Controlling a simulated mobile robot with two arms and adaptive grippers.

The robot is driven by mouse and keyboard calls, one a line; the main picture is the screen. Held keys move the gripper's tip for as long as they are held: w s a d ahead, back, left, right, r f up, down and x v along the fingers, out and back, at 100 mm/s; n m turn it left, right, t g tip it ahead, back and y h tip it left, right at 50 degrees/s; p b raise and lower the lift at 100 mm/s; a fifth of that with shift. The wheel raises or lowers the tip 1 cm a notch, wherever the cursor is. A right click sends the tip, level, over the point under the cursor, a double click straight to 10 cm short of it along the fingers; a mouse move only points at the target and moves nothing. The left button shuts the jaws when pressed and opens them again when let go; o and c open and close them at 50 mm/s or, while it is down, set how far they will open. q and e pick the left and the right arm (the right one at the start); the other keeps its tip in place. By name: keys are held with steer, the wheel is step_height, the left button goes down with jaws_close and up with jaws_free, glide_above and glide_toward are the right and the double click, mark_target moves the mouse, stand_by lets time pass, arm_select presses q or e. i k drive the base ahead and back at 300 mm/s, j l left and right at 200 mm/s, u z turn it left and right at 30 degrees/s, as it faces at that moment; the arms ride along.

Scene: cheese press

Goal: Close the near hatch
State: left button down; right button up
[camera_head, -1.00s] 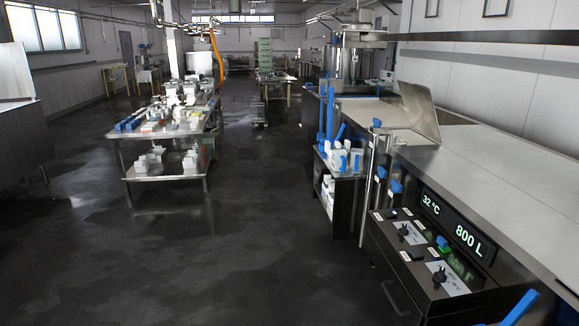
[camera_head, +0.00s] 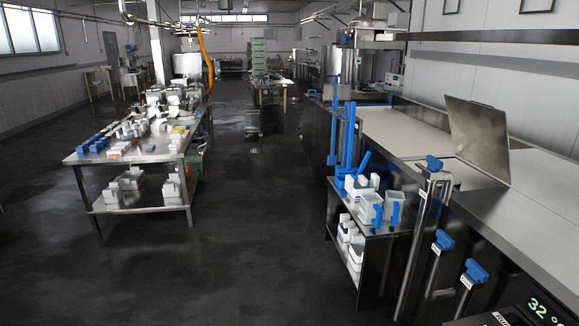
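A square grey metal hatch lid (camera_head: 478,138) stands up, leaning slightly back, on the long steel-topped vat (camera_head: 525,220) at the right. It is open, and an opening in the vat top shows at its foot. I cannot tell whether another hatch lies farther along the top. Neither of my grippers is in view.
A small steel cart (camera_head: 375,236) with white tubs stands against the vat's front. A steel table (camera_head: 128,152) with moulds stands at left. The dark floor (camera_head: 265,240) between is clear.

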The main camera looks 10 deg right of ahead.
mark_target(479, 132)
steer(key=i+j+z, duration=0.1)
steer(key=i+z, duration=0.25)
steer(key=i, duration=0.2)
steer(key=i+j+z, duration=0.2)
steer(key=i+z, duration=0.15)
steer(key=i, duration=0.2)
